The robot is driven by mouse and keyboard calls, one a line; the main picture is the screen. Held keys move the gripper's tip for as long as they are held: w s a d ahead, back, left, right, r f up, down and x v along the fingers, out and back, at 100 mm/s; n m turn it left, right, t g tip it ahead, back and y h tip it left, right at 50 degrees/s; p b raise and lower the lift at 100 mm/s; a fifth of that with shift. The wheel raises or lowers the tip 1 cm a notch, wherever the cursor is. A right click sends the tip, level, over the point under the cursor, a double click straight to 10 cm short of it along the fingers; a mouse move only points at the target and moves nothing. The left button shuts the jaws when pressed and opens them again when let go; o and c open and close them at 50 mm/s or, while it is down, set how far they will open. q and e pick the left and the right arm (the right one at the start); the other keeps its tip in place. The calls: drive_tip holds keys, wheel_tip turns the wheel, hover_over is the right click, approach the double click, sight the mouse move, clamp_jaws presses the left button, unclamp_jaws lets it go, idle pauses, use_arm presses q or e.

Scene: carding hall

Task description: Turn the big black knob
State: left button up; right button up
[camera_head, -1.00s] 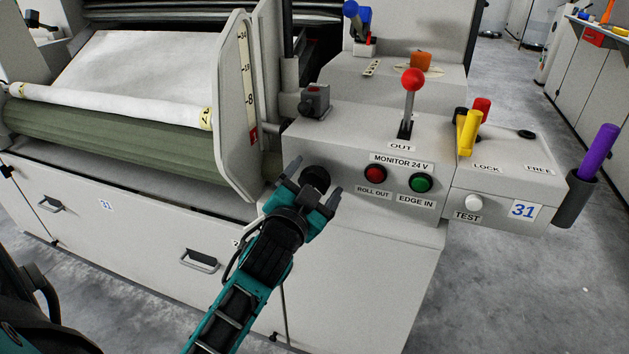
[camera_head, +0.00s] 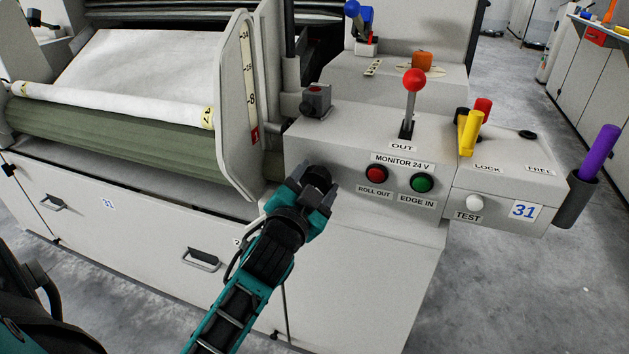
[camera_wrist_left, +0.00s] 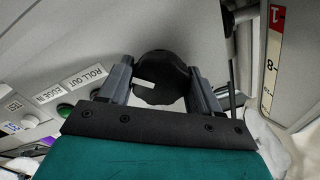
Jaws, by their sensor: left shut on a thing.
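The big black knob (camera_head: 318,175) is on the front panel of the grey machine, left of the red button. In the left wrist view the round dark knob (camera_wrist_left: 160,80), with a white mark on its face, sits between the two fingers. My left gripper (camera_head: 316,183) is shut on the knob, one finger on either side of it. It also shows in the left wrist view (camera_wrist_left: 160,85). In the head view the gripper hides the lower part of the knob. My right gripper is not in view.
Right of the knob are a red button (camera_head: 376,174), a green button (camera_head: 421,183) and a red-balled lever (camera_head: 413,82). A grey side plate (camera_head: 236,110) with a scale stands to the left. A drawer handle (camera_head: 201,259) is below left.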

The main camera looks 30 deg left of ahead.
use_arm(q)
drive_tip(key=shift+r, duration=0.15)
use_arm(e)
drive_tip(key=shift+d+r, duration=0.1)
use_arm(q)
drive_tip(key=m+p, duration=0.2)
drive_tip(key=m, duration=0.1)
drive_tip(key=shift+p, duration=0.35)
drive_tip(key=shift+m+p, duration=0.65)
drive_tip(key=shift+m, duration=0.45)
drive_tip(key=shift+m+p, duration=0.4)
drive_tip(key=shift+m, duration=0.7)
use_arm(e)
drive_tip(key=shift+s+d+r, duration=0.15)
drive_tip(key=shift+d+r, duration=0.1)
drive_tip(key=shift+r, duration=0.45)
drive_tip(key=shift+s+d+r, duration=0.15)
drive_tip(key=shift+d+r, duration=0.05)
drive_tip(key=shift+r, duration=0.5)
use_arm(q)
drive_tip(key=shift+d, duration=0.1)
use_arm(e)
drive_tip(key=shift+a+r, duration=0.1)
use_arm(q)
drive_tip(key=o, duration=1)
drive_tip(key=shift+o, duration=0.2)
